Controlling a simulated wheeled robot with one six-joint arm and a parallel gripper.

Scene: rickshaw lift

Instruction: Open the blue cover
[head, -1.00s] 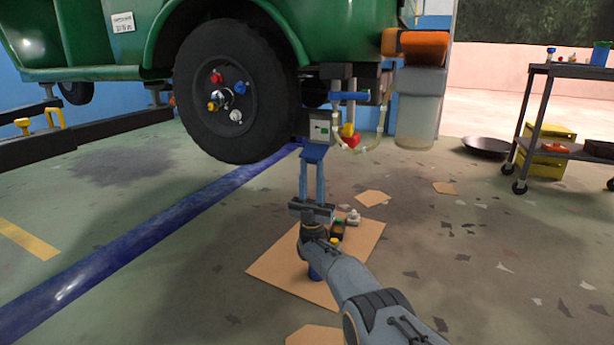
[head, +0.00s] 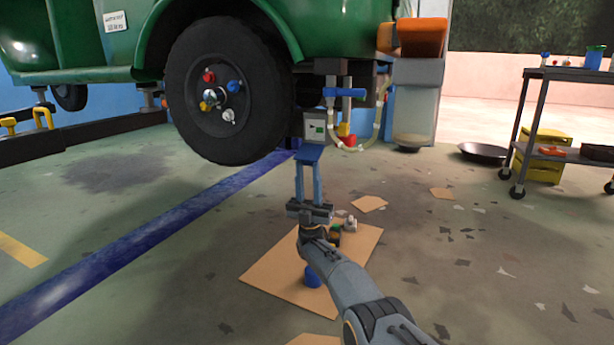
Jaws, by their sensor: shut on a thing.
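The blue cover (head: 309,153) is a small blue flap at the lower front of a grey box (head: 315,126), which hangs beneath the green vehicle just right of the wheel. The box's pale face with a small green mark shows above the flap. My gripper (head: 308,169) points up and away from me, with two blue fingers at the flap. It is shut on the flap, though the fingertips' exact contact is hard to see. The flap stands out toward me below the box face. Its hinge is hidden.
A large wheel (head: 230,90) is close on the left. A pale hose (head: 363,146) and a blue handle (head: 345,92) hang right of the box. A cardboard sheet (head: 265,280) with small parts lies below my arm. A cart (head: 570,73) stands far right.

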